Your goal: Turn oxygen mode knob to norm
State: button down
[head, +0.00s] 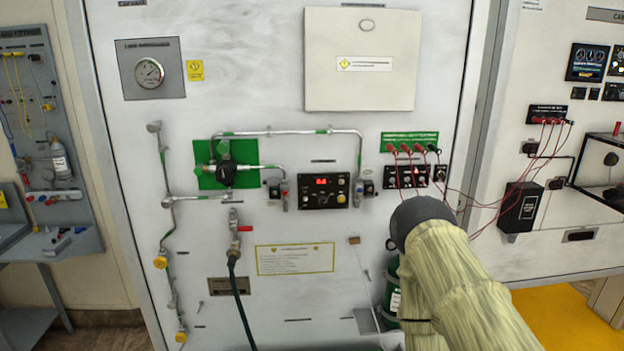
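A small black control panel (325,192) with a lit red display (322,181) is mounted on the white trainer wall, in the middle of the head view. It carries small knobs or buttons, including a yellowish one (341,198) at its right. Their labels are too small to read, so I cannot tell which is the oxygen mode knob or where it points. My arm, in a pale yellow sleeve with a dark grey rounded joint, reaches in from the lower right, right of and below this panel. My gripper's fingers do not show.
Silver pipes (270,133) and a green-backed valve (227,172) lie left of the panel. A black hose (240,295) hangs below them. Red cables (483,190) run right from a socket strip above my arm. A green cylinder (391,290) is partly hidden behind my arm.

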aim_at(322, 200)
jog(key=k, duration=0.5)
jog(key=u, duration=1)
jog(key=i, duration=1)
jog(key=z, duration=2.15)
